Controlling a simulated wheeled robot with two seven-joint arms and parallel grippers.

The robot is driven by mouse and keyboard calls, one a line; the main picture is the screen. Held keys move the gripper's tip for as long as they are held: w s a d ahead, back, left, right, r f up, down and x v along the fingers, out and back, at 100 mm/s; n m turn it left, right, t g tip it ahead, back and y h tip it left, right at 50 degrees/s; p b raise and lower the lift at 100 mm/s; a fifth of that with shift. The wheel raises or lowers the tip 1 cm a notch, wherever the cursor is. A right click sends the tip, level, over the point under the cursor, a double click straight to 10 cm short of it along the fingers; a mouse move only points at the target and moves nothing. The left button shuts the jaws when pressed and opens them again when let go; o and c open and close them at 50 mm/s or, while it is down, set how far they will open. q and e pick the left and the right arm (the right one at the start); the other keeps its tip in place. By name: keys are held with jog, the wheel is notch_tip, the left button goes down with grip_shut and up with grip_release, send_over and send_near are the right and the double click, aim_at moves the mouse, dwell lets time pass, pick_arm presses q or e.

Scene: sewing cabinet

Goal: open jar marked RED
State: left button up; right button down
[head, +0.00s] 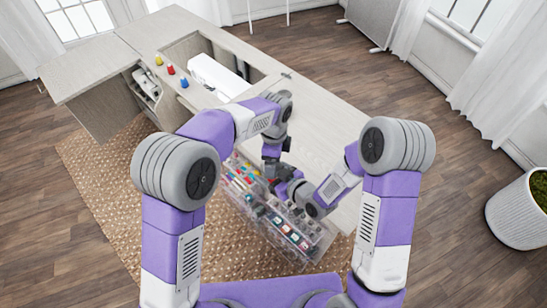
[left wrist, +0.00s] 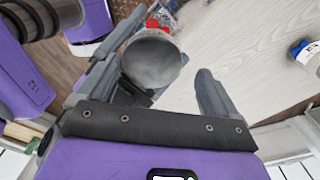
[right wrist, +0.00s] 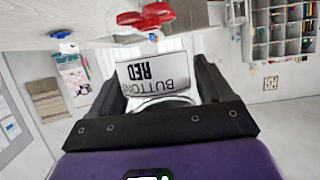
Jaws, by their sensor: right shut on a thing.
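The jar (right wrist: 155,75) shows in the right wrist view with a white label reading BUTTONS RED, upside down in the picture. My right gripper (right wrist: 165,95) is shut on this jar, with one finger on each side. In the left wrist view a round grey lid (left wrist: 152,62) faces the camera, with red bits visible just beyond it. My left gripper (left wrist: 160,85) has its fingers apart, the lid lying between them and nearer the left finger. In the head view both grippers, left (head: 272,168) and right (head: 288,188), meet close together and hide the jar.
An open clear drawer (head: 262,222) with several small sewing items lies below the grippers. The pale cabinet top (head: 325,125) is mostly clear. Small yellow (head: 158,60), red (head: 170,70) and blue (head: 184,82) objects stand at its far left, near a white machine (head: 215,75).

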pick_arm(q)
jog(key=shift+r, duration=2.2)
jog(key=shift+c, duration=0.2)
jog(key=shift+s+m, duration=0.2)
jog(key=shift+m, duration=0.5)
jog(key=shift+s+r+m, duration=0.15)
jog(key=shift+r+m, duration=0.15)
jog(key=shift+m, duration=0.8)
jog(key=r+m, duration=0.2)
jog(key=m, duration=0.1)
jog(key=shift+a, duration=0.3)
jog(key=shift+f, duration=3.85)
jog(key=shift+c, duration=0.4)
